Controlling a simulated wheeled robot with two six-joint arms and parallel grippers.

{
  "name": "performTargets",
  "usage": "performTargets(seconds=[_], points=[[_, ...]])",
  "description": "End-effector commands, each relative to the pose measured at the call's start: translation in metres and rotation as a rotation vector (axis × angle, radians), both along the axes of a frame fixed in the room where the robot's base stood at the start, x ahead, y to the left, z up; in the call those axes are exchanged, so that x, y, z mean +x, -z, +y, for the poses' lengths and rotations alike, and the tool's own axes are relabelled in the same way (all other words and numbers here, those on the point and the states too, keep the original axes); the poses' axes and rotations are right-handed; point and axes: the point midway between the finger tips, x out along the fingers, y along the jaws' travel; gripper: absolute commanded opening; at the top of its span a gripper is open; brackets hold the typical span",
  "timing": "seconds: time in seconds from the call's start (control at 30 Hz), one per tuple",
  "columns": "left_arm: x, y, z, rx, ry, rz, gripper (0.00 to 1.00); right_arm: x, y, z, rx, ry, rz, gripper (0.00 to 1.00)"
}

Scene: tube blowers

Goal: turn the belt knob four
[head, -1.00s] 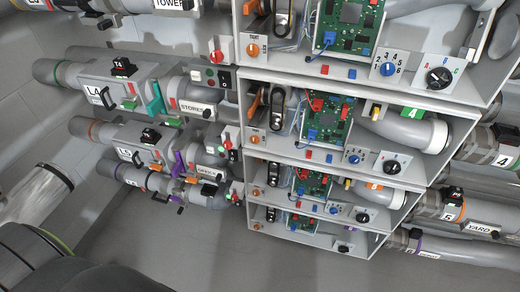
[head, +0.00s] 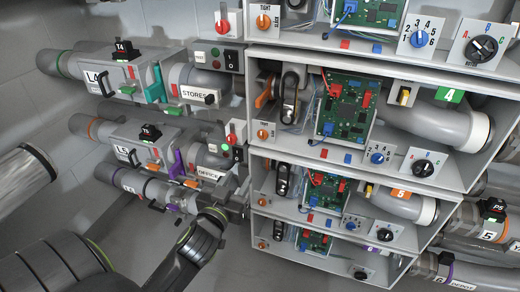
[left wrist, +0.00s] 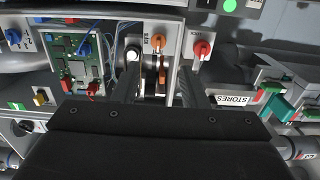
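The bay with the green 4 tag (head: 450,95) has a front lip with a small orange knob (head: 263,131) at its left end, below a black belt loop (head: 289,97). I take this orange knob for belt knob four; its pointer is too small to read. In the left wrist view, upside down, the orange knob (left wrist: 158,42) shows beyond my fingers. My left gripper (head: 238,198) is below and left of the knob in the head view. In the wrist view its fingers (left wrist: 158,80) are apart with nothing between them. My right gripper is not in view.
A red knob (left wrist: 202,48) sits close beside the orange one. The STORES duct (head: 194,93) and OFFICE duct (head: 208,174) lie to the left. A green board (head: 345,108), a blue dial (head: 377,155) and a black dial (head: 422,168) are to the right.

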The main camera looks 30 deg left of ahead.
Motion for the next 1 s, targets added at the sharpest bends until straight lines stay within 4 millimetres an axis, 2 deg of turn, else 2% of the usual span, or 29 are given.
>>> performTargets(seconds=[0.13, 0.27, 0.8, 1.0], points=[[0.002, -0.011, -0.001, -0.002, 0.002, -0.030, 0.39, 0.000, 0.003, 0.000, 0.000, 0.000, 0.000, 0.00], [0.016, -0.012, 0.002, -0.002, 0.003, -0.031, 0.39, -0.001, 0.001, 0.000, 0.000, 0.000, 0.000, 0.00], [0.121, -0.011, 0.028, -0.001, 0.002, -0.029, 0.39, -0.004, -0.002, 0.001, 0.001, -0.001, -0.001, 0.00], [0.150, -0.011, 0.035, -0.001, 0.002, -0.028, 0.39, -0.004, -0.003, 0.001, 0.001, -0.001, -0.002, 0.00]])
